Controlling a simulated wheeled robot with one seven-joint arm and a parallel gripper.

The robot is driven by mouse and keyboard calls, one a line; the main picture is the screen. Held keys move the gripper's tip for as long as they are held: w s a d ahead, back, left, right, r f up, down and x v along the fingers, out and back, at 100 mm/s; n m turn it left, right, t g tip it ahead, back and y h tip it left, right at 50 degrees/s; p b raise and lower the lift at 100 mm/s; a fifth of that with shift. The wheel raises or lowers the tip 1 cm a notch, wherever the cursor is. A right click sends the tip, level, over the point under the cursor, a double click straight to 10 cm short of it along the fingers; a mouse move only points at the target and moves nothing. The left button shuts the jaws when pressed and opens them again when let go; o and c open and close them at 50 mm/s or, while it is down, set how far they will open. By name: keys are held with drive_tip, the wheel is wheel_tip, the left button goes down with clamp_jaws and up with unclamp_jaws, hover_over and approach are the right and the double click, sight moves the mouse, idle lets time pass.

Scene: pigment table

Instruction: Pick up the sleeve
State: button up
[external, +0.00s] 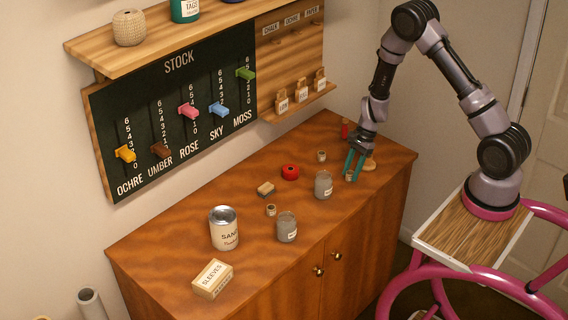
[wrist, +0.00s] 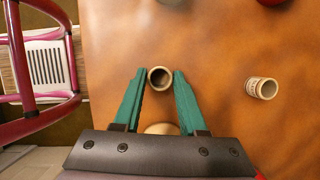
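A small pale sleeve (wrist: 160,78), a short hollow ring with a dark bore, stands between the two teal fingers of my gripper (wrist: 159,76) in the wrist view. The fingertips lie close on either side of it. Whether both press on it, I cannot tell. In the external view my gripper (external: 351,179) points down at the right end of the cabinet top, with the sleeve (external: 349,176) low between the fingertips. I cannot see clearly whether it touches the wood. Other small sleeves stand on the top, one behind (external: 322,156) and one near the middle (external: 271,210).
Grey jars (external: 323,185) and (external: 287,227), a red roll (external: 290,172), a small block (external: 265,189), a sand can (external: 224,229) and a sleeves box (external: 212,279) stand on the cabinet top (external: 160,250). A round wooden thing (external: 369,164) is beside my gripper. The stock board (external: 175,115) hangs behind.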

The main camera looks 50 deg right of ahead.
clamp_jaws()
